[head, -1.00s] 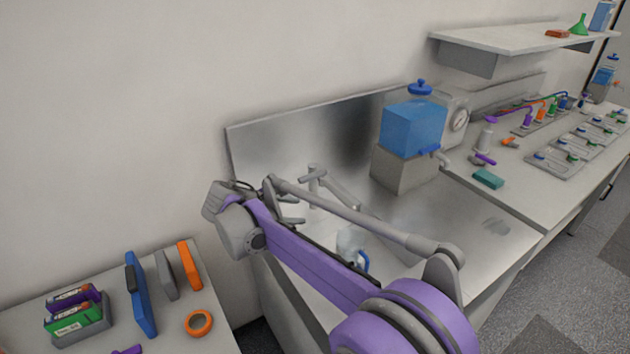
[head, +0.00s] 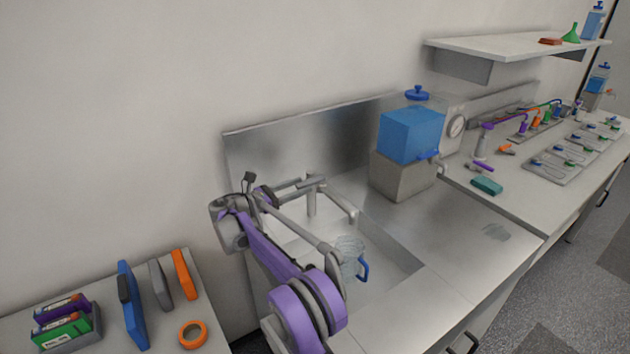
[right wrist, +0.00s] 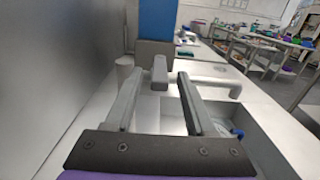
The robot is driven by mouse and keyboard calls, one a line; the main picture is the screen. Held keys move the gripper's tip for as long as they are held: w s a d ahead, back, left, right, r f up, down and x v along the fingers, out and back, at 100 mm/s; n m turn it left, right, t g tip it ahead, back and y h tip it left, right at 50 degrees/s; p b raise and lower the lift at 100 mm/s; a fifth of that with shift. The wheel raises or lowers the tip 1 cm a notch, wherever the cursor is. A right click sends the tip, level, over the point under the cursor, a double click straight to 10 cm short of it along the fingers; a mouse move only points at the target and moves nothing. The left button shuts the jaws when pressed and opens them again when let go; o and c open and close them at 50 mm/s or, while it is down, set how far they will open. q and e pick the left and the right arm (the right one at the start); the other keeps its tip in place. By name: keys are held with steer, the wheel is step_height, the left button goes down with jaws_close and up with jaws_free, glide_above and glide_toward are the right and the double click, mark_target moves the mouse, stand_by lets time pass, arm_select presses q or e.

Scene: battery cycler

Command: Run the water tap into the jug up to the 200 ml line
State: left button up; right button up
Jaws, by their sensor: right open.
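The grey water tap (head: 311,203) stands at the back of the sink, its spout reaching right and forward. The clear jug (head: 349,246) with a blue handle (head: 363,269) is in the sink near the spout's end; its lines and water level are too small to read. No stream of water is visible. My right gripper (head: 297,186) is open at the top of the tap. In the right wrist view, my right gripper (right wrist: 158,77) has the tap's lever (right wrist: 160,73) between its fingertips, with gaps on both sides. The jug's handle (right wrist: 238,133) shows lower right. My left gripper is not in view.
A blue tank (head: 411,135) on a grey block (head: 403,175) stands right of the sink. The metal backsplash (head: 290,150) is close behind the tap. A side table at left holds an orange tape roll (head: 192,334) and upright cases. Counter right of the sink is mostly clear.

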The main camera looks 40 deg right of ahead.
mark_target(324, 178)
steer(key=d, duration=0.6)
steer(key=shift+s+p, duration=0.3)
jaws_close()
stand_by(1.0)
